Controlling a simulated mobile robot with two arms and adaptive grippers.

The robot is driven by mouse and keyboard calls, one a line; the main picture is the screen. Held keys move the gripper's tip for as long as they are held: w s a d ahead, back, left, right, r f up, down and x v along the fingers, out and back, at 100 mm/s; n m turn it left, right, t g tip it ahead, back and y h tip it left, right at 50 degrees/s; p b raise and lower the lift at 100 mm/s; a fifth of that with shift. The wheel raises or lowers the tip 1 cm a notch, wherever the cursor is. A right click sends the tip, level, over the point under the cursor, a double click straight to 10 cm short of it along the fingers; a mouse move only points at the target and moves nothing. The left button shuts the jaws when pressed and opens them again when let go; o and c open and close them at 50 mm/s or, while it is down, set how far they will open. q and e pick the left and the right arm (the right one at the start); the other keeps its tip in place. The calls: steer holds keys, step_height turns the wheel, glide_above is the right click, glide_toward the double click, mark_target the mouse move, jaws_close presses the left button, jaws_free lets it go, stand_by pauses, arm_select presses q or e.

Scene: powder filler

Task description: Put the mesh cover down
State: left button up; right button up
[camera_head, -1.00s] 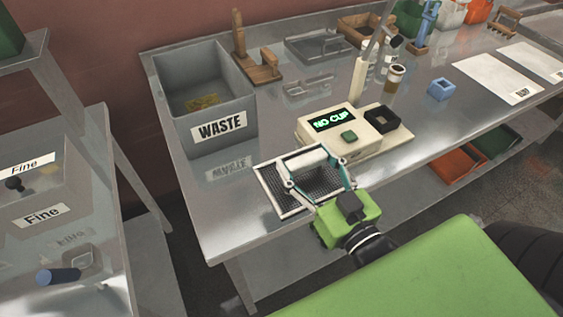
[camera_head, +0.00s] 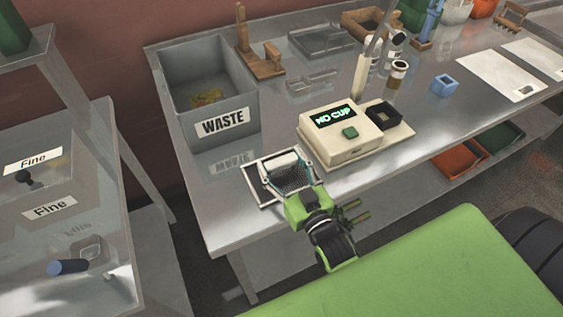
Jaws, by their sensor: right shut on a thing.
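The mesh cover (camera_head: 292,179) has a pale frame, dark mesh and a thick white handle bar. It is at the front edge of the metal bench, left of the filler machine. My right gripper (camera_head: 284,164), on a green arm end, is over the cover and shut on it around the white bar. The gripper hides part of the mesh. I cannot tell if the cover touches the bench all round. My left gripper is not in view.
The grey waste bin (camera_head: 208,95) stands behind the cover. The filler machine (camera_head: 340,140), its display reading "NO CUP", is close on the right. Bare bench (camera_head: 215,205) lies left of the cover. A blue cup-like block (camera_head: 443,85) is farther right.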

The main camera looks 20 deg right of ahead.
steer(key=o, duration=0.7)
steer(key=shift+f, duration=0.1)
steer(key=o, duration=0.4)
